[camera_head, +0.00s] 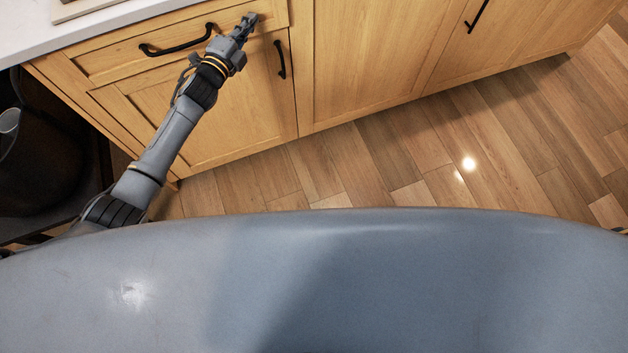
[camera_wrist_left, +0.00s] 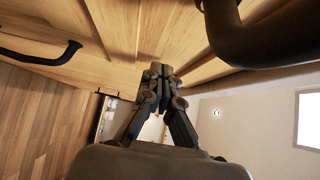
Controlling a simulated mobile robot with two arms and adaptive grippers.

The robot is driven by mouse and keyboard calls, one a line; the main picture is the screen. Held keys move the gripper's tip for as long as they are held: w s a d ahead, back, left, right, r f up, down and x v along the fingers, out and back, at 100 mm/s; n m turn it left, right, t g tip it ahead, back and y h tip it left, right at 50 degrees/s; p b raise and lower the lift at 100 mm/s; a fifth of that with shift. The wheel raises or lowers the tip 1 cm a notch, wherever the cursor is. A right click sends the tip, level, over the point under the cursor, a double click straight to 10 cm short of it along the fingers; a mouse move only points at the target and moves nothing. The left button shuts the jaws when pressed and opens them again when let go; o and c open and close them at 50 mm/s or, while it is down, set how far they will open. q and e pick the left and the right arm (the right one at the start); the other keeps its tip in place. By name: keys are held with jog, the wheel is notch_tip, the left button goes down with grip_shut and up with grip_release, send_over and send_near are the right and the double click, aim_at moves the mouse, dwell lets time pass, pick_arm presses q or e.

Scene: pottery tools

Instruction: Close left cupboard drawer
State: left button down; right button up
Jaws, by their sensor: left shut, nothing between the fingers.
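The left cupboard drawer (camera_head: 120,58) is a wooden front with a black bar handle (camera_head: 172,47), under the white countertop at upper left in the head view. I cannot tell surely whether it stands slightly out from the cupboard. My left gripper (camera_head: 249,20) is shut and empty, at the right part of the drawer front, right of the handle. In the left wrist view the shut fingers (camera_wrist_left: 158,75) point at the wood, and the dark handle (camera_wrist_left: 245,40) looms large at upper right. Contact with the front is unclear. My right gripper is out of view.
A cupboard door (camera_head: 215,115) with a black vertical handle (camera_head: 281,60) is below the drawer. More wooden fronts (camera_head: 375,50) extend right. A dark bin-like container (camera_head: 40,150) stands at the left. The wooden floor (camera_head: 400,150) is clear.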

pick_arm(q)
jog(key=shift+w+a+r+b, duration=0.1)
jog(key=shift+w+a+b, duration=0.1)
jog(key=shift+w, duration=0.3)
jog(key=shift+w+a+r+b, duration=0.1)
jog(key=shift+w+a+b, duration=0.1)
jog(key=shift+w, duration=0.25)
